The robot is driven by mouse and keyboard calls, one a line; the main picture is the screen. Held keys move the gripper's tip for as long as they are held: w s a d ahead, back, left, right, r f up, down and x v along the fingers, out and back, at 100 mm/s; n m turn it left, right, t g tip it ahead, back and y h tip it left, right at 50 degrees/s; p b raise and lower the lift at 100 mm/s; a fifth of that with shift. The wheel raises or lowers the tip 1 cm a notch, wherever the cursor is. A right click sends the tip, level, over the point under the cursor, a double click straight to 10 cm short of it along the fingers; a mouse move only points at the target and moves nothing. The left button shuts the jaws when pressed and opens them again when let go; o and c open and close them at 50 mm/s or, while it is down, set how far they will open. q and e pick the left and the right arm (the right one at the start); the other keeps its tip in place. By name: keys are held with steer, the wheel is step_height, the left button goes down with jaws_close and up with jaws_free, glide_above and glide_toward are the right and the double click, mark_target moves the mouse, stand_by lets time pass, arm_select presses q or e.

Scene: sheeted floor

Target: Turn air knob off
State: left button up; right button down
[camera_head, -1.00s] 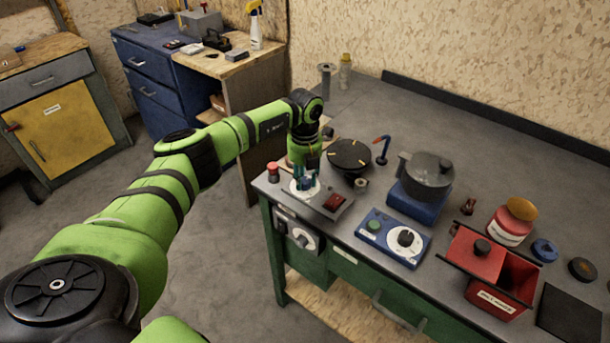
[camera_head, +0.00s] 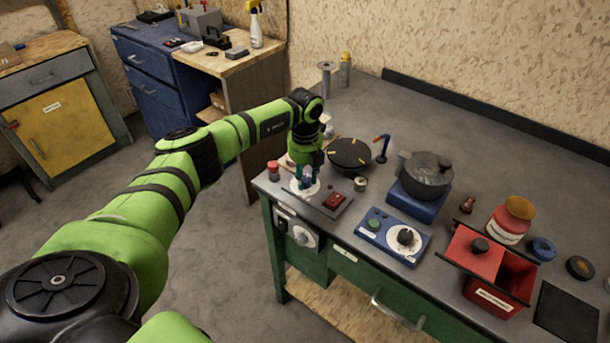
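My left gripper (camera_head: 306,183) points down over a grey control panel (camera_head: 327,204) at the bench's near left corner. Its fingertips are at the white round dial (camera_head: 298,191) on that panel. They hide the dial's middle, so I cannot tell whether they are closed on a knob. A red button (camera_head: 273,170) and a red switch (camera_head: 334,200) flank the dial. Another knob with a pale dial (camera_head: 303,237) is on the green cabinet front below. No readable label shows which is the air knob. My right gripper is not in view.
A blue box with a dial (camera_head: 392,237), a dark round plate (camera_head: 349,154), a pot on a blue base (camera_head: 426,174) and a red bin (camera_head: 492,280) stand to the right. A small blue-topped bent stand (camera_head: 382,148) is behind. The bench's back is mostly clear.

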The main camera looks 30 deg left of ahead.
mark_target(305, 179)
arm_select(q)
steer(key=o, duration=0.4)
steer(key=shift+s+f, duration=0.15)
steer(key=shift+r, duration=0.2)
steer(key=shift+r, duration=0.35)
step_height(305, 179, up, 11)
steer(key=shift+d, duration=0.1)
